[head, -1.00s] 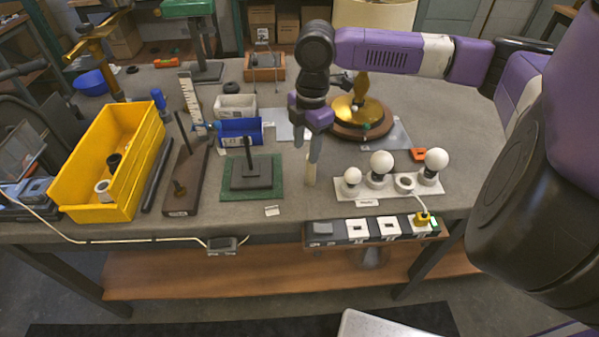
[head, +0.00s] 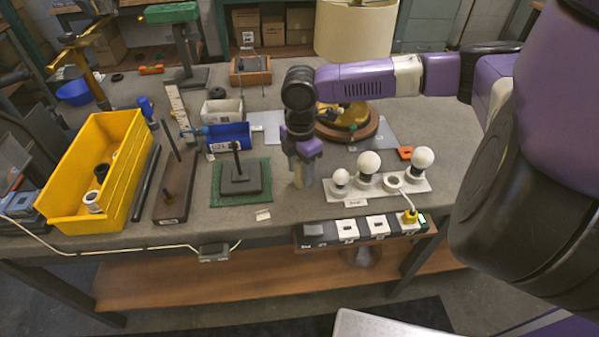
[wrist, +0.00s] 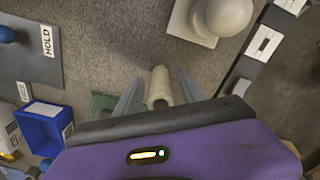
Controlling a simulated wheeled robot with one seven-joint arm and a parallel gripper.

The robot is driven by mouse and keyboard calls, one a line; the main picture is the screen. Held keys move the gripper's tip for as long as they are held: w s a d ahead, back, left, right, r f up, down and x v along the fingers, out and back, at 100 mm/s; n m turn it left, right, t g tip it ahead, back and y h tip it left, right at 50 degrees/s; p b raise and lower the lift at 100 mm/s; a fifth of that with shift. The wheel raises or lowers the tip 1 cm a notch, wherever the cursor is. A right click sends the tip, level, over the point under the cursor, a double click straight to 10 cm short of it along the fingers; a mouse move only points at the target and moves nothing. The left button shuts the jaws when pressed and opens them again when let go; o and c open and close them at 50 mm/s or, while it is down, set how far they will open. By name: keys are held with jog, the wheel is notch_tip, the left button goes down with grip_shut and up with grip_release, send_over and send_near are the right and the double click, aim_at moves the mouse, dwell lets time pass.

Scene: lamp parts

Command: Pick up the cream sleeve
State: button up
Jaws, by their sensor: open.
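The cream sleeve (wrist: 159,88) is a small pale tube with an open end, seen in the wrist view between my two fingers. My gripper (wrist: 158,95) is open, with one finger on each side of the sleeve. Whether either finger touches it, I cannot tell. In the head view my gripper (head: 302,178) points down at the bench, and the sleeve is mostly hidden behind the fingers there.
A white board (head: 350,193) with round bulbs is close on the right. A black stand on a green mat (head: 226,199) is on the left. The bench just in front is mostly clear.

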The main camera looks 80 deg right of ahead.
grip_shut()
jog(key=shift+r, duration=0.2)
